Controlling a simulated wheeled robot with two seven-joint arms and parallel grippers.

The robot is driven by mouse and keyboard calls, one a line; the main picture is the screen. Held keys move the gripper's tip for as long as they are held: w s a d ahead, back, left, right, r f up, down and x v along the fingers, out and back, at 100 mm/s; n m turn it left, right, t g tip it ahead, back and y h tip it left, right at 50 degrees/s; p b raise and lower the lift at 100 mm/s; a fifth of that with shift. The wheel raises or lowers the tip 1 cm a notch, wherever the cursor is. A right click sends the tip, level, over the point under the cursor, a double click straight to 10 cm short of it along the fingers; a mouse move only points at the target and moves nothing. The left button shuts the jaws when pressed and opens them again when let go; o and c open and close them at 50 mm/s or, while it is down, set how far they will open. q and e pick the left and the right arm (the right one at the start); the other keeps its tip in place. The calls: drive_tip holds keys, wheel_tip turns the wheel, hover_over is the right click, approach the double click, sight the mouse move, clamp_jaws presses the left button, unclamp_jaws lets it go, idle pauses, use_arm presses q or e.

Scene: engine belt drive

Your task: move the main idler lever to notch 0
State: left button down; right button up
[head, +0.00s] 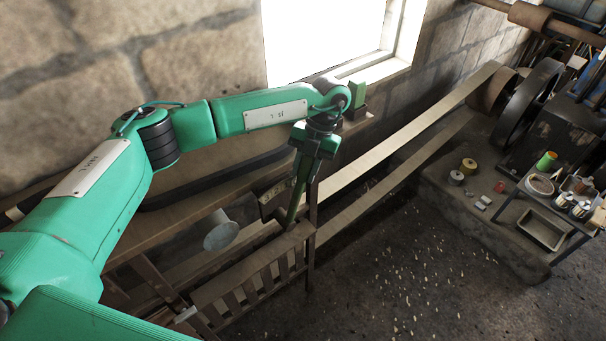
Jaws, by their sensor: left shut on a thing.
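My left gripper (299,188) hangs down from the green arm in the middle of the head view, just behind the wooden guard rail. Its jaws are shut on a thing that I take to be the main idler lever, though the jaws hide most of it. A dark plate with small marks (272,199) stands just left of the jaws. The marks are too small to read, so I cannot tell which notch the lever is at. My right gripper is not in view.
A slatted wooden guard rail (255,275) stands in front of the gripper. A long flat belt (400,125) runs from there to a pulley (490,92) beside a dark flywheel (527,103). A small table with a tray (543,232) is at right. The floor between is open.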

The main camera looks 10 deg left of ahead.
use_arm(q)
drive_tip(key=c, duration=1.5)
unclamp_jaws()
drive_tip(key=o, duration=0.3)
drive_tip(key=shift+d, duration=0.1)
drive_tip(key=shift+o, duration=0.5)
drive_tip(key=shift+w, duration=0.15)
drive_tip(key=shift+w+r, duration=0.1)
drive_tip(key=shift+r, duration=0.15)
drive_tip(key=b+v, duration=0.3)
drive_tip(key=v, duration=1)
drive_tip(key=shift+d+b, duration=0.2)
drive_tip(key=shift+b, duration=0.15)
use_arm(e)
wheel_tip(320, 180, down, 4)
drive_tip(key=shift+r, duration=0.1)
use_arm(q)
drive_tip(key=shift+r, duration=0.1)
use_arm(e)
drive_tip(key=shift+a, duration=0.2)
